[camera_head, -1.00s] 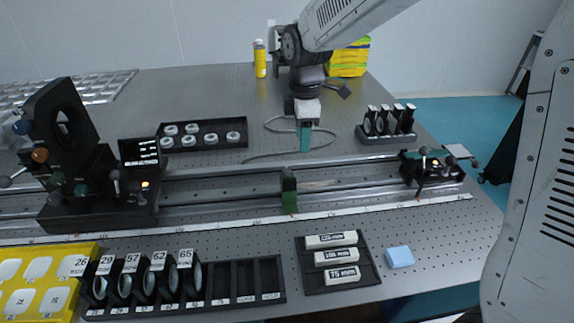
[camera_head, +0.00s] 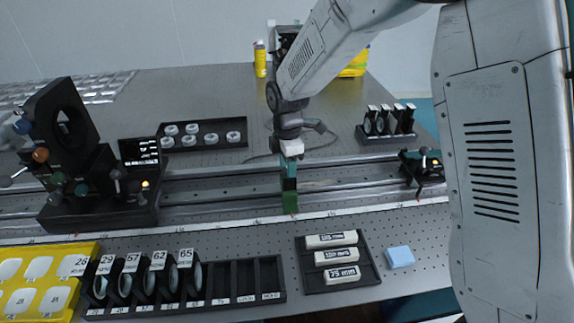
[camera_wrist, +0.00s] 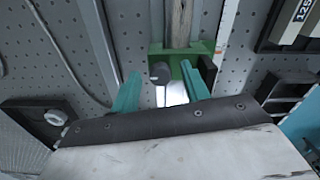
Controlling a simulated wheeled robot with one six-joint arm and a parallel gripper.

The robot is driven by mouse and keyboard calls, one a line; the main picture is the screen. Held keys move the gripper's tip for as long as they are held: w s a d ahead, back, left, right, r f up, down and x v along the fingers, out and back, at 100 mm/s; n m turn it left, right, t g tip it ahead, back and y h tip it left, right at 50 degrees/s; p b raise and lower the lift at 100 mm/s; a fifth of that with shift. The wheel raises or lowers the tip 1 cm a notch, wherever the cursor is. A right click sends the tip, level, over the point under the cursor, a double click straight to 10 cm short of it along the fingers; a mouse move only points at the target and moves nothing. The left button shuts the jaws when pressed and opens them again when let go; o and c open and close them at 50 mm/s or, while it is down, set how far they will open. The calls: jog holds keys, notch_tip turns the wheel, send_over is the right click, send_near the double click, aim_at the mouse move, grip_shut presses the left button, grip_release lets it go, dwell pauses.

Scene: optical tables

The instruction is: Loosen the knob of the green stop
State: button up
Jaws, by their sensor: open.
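The green stop (camera_head: 290,203) sits on the rail at the middle of the table, and my gripper hides its upper part in the head view. In the wrist view the green stop (camera_wrist: 199,47) lies just ahead of my gripper, with its dark round knob (camera_wrist: 160,73) facing me. My gripper (camera_wrist: 165,88) is open, its two teal fingers apart, with the knob between the fingertips. It also shows in the head view (camera_head: 289,182), pointing down over the stop. I cannot tell whether either finger touches the knob.
The long rail (camera_head: 225,186) runs across the table. A black optical device (camera_head: 95,180) stands on its left, and a smaller black carrier (camera_head: 422,168) on its right. A lens rack (camera_head: 240,283) and a block tray (camera_head: 364,281) lie in front.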

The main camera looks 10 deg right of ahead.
jog(key=shift+c, duration=0.4)
jog(key=c, duration=0.9)
